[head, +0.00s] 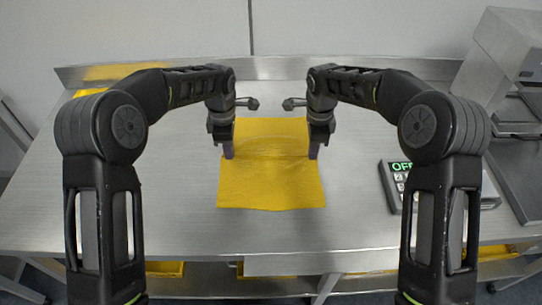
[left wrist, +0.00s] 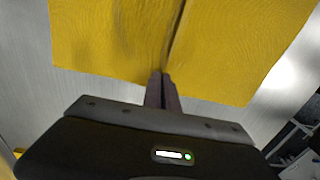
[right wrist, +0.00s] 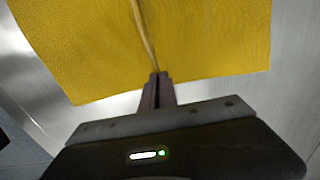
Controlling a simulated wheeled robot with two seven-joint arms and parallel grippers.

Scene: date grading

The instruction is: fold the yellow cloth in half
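The yellow cloth (head: 270,185) lies flat on the steel table, with a faint crease running across it between my two grippers. My left gripper (head: 228,153) is at the middle of its left edge. My right gripper (head: 313,153) is at the middle of its right edge. In the left wrist view the fingers (left wrist: 161,78) are together, pinching the cloth (left wrist: 100,40), and a raised ridge runs away from the tips. The right wrist view shows the same: closed fingers (right wrist: 157,78) at the cloth (right wrist: 210,40) with a ridge from the tips.
A keypad device with a green display (head: 400,168) stands right of the cloth, partly behind my right arm. A steel machine (head: 505,60) stands at the far right. A low steel ledge (head: 290,68) runs along the back. The table in front of the cloth is clear.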

